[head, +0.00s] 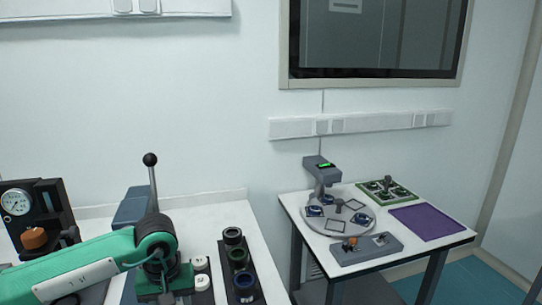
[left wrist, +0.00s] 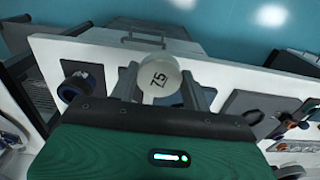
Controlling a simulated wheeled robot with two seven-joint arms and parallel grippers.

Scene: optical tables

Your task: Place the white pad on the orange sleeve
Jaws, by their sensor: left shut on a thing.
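A white round piece marked "7.5" (left wrist: 160,82), which looks like the white pad, sits between the two fingers of my left gripper (left wrist: 161,90) in the left wrist view. The gripper is shut on it. In the head view my left gripper (head: 164,282) is at the lower left, over the near table; its fingertips cannot be made out. Two white round pieces, one behind (head: 200,262) and one in front (head: 203,282), stand just right of it. An orange cylindrical piece (head: 34,238), possibly the orange sleeve, is below a gauge at far left. My right gripper is out of view.
A black holder with dark ringed lenses (head: 238,257) stands right of the white pieces. A black-knobbed lever (head: 150,160) rises behind my gripper. Across a gap, another table holds a round grey turntable (head: 360,221), a control box (head: 366,249) and a purple mat (head: 427,221).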

